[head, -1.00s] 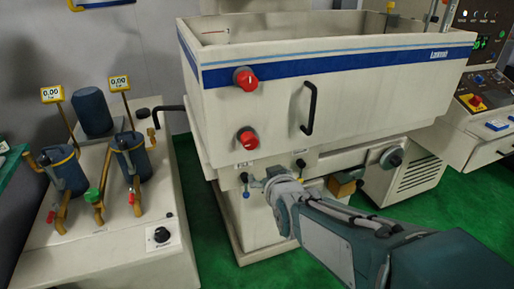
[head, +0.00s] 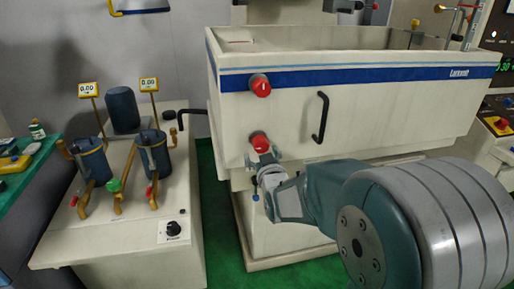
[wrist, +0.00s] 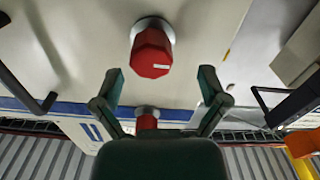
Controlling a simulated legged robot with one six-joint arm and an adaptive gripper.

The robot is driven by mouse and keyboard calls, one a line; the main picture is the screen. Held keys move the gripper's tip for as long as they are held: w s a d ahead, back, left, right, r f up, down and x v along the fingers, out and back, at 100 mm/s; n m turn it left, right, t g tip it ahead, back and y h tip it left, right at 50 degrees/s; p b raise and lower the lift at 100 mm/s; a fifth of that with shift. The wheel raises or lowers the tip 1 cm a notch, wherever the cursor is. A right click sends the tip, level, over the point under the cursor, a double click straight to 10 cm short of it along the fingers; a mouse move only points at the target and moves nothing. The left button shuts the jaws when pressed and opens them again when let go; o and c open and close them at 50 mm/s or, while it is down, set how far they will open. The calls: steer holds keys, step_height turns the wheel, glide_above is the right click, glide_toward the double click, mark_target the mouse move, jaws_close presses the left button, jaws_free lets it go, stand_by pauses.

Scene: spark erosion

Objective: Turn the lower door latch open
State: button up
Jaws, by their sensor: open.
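The lower door latch, a red knob on a pale round base, is on the cream tank front in the head view (head: 259,142). It also shows in the wrist view (wrist: 152,52), where the picture is upside down. The upper red latch (head: 260,85) sits above it and shows between the fingers in the wrist view (wrist: 147,122). My gripper (head: 263,159) is open and empty, just below the lower latch in the head view. In the wrist view its two fingers (wrist: 160,76) are spread, with the lower latch beyond their tips; I see no contact.
A black door handle (head: 320,117) stands out right of the latches. A filter unit with blue canisters (head: 92,160) stands to the left. Green floor shows between the machines.

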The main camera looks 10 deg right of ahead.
mark_target(263, 149)
steer(key=shift+w+d, duration=0.45)
steer(key=shift+w, duration=0.15)
steer(key=shift+w+d, duration=0.4)
steer(key=shift+w, duration=0.55)
steer(key=shift+a, duration=0.8)
steer(key=shift+c, duration=1.2)
steer(key=c, duration=0.5)
steer(key=shift+s+d, duration=0.1)
steer(key=shift+d, duration=0.15)
steer(key=c, duration=0.4)
steer(key=shift+d, duration=0.25)
